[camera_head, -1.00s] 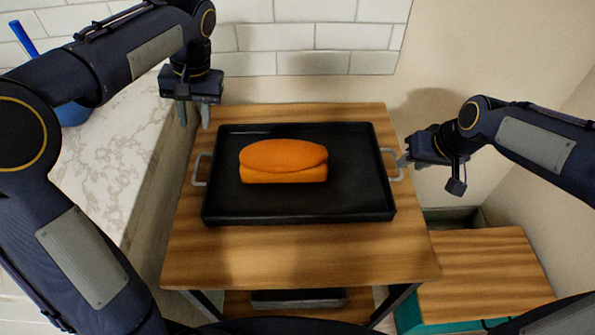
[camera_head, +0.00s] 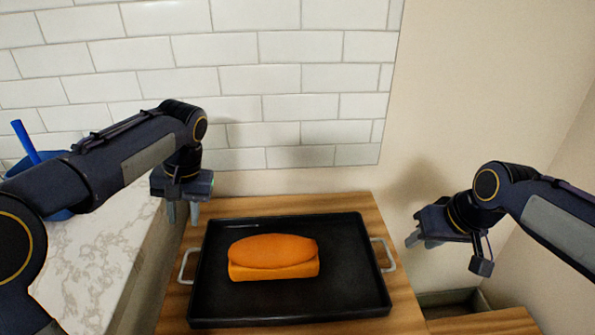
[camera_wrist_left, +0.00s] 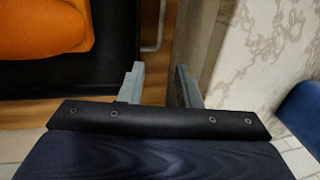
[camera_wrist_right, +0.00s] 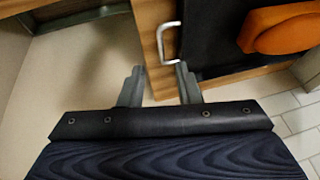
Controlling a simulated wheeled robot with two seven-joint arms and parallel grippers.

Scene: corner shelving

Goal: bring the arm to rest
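My left gripper (camera_head: 182,212) hangs above the far left of the wooden table, apart from the black tray (camera_head: 350,290). In the left wrist view its two fingers (camera_wrist_left: 160,85) stand apart with nothing between them. My right gripper (camera_head: 424,240) is to the right of the tray, beyond its right handle. In the right wrist view its fingers (camera_wrist_right: 157,87) are also apart and empty. An orange bread loaf (camera_head: 273,258) lies on the tray, left of its middle. Neither gripper touches the tray or the loaf.
The wooden table (camera_head: 340,205) bears the tray, with handles at both sides. A marble counter (camera_head: 95,245) with a blue bowl (camera_head: 60,213) stands at the left. A white tiled wall (camera_head: 290,80) is behind. A lower wooden surface (camera_head: 490,322) is at the right.

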